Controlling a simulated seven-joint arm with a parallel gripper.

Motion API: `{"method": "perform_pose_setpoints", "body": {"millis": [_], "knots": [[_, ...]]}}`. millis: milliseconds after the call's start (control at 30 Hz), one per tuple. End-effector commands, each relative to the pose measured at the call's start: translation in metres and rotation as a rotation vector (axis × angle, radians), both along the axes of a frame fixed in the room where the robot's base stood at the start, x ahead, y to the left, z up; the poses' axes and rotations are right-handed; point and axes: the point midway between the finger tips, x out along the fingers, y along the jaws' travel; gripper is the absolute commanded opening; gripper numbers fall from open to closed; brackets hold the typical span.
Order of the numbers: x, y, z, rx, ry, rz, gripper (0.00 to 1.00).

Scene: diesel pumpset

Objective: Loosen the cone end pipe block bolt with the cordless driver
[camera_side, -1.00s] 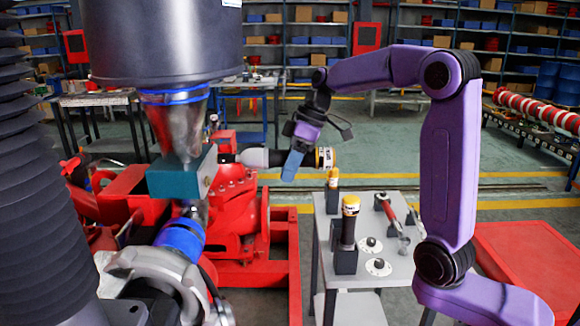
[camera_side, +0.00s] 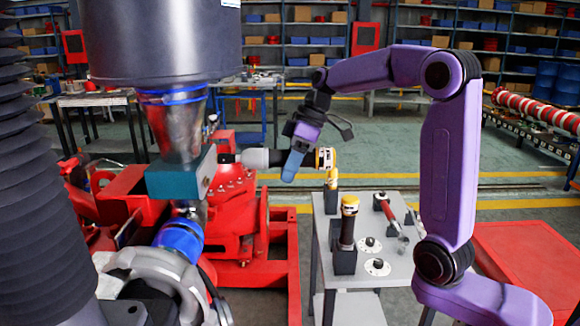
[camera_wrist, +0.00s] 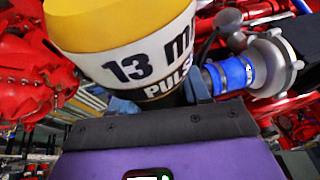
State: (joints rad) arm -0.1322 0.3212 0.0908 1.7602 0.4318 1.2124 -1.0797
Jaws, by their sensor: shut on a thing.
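The cordless driver (camera_side: 262,158) is held level by my gripper (camera_side: 291,165), which is shut on its body near the yellow-capped rear end. The driver's nose points left at the teal pipe block (camera_side: 178,178) below the metal cone (camera_side: 175,128). The nose tip is at or very near the block's right side; I cannot tell if it touches the bolt. The bolt itself is hidden or too small to make out. In the wrist view the driver's yellow and white end (camera_wrist: 130,50), marked "13 m" and "PULS", fills the upper middle, between my blue fingers.
A grey tool table (camera_side: 377,212) stands below right, with a second yellow-capped tool in a holder (camera_side: 347,230), a red-handled tool (camera_side: 388,208) and round discs. The red pumpset (camera_side: 235,205) lies below and behind the block. A blue hose coupling (camera_side: 180,240) is under the block.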

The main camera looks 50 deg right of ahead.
Motion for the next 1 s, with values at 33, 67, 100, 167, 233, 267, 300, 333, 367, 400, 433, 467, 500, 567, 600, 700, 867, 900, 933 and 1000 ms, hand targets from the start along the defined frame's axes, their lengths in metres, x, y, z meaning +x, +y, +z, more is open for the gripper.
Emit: {"method": "perform_pose_setpoints", "body": {"millis": [33,67,100,167,233,267,300,333,367,400,433,467,500,567,600,700,867,900,933,1000], "knots": [[0.001,0.004,0.002,0.005,-0.008,0.007,0.00],[0.001,0.004,0.002,0.005,-0.008,0.008,0.00],[0.001,0.004,0.002,0.005,-0.008,0.008,0.00],[0.001,0.004,0.002,0.005,-0.008,0.008,0.00],[0.001,0.004,0.002,0.005,-0.007,0.008,0.00],[0.001,0.004,0.002,0.005,-0.007,0.008,0.00],[0.000,0.004,0.002,0.005,-0.007,0.008,0.00],[0.000,0.003,0.002,0.005,-0.007,0.008,0.00],[0.000,0.003,0.002,0.005,-0.007,0.007,0.00],[-0.001,0.002,0.002,0.004,-0.006,0.007,0.00],[-0.002,0.000,0.002,0.004,-0.006,0.006,0.00],[-0.003,-0.001,0.002,0.004,-0.006,0.005,0.00],[-0.005,-0.003,0.002,0.004,-0.005,0.004,0.00],[-0.008,-0.006,0.002,0.003,-0.005,0.004,0.00],[-0.009,-0.008,0.002,0.003,-0.005,0.004,0.00],[-0.013,-0.012,0.001,0.002,-0.004,0.003,0.00],[-0.020,-0.019,0.001,0.001,-0.003,0.001,0.00],[-0.021,-0.021,0.001,0.002,-0.003,0.002,0.00],[-0.022,-0.022,0.001,0.001,-0.003,0.002,0.00],[-0.025,-0.025,0.001,0.001,-0.002,0.001,0.00]]}}
